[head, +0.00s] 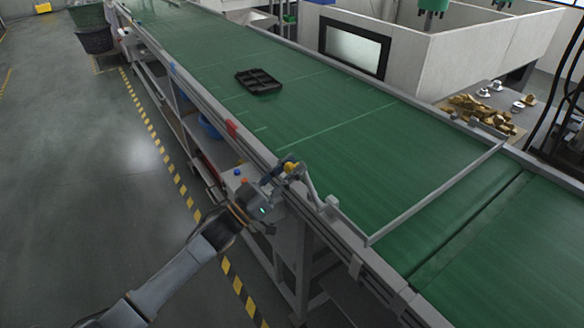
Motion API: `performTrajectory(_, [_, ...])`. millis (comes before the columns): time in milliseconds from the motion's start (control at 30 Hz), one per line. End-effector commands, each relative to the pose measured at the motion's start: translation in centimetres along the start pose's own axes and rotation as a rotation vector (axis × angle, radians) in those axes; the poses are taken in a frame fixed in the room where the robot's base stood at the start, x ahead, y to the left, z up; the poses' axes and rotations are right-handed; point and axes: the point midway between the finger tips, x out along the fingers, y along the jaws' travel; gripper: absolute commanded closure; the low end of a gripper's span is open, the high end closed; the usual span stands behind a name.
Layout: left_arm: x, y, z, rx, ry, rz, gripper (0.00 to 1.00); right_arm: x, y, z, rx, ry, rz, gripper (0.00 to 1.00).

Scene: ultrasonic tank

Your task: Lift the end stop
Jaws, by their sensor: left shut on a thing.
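The end stop (435,194) is a thin grey metal bar that spans the green conveyor belt on the right. Its near end joins a bent linkage on the belt's near side rail. A yellow knob (291,167) sits at the linkage's left end. My left gripper (282,176) is at this knob, beside the rail, and is shut on it; the fingers partly cover the knob. I cannot tell whether the bar touches the belt. My right gripper is not in view.
A black divided tray (258,81) lies on the green belt (330,105), upstream of the bar, with clear belt between. A red block (231,127) sits on the near rail. Brass parts (480,114) lie on a table beyond the belt.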

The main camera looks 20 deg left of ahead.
Motion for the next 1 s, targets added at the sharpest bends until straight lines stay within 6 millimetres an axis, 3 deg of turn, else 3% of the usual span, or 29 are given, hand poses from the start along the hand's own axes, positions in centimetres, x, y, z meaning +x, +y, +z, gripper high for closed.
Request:
performTrajectory(500, [-1.7, -3.5, 4.0, -0.434, -0.002, -0.182, 1.0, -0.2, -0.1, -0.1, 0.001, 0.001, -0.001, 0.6])
performTrajectory(1000, [-3.4, -4.7, 8.1, -0.788, -0.005, -0.331, 1.0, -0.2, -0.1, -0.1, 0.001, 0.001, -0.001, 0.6])
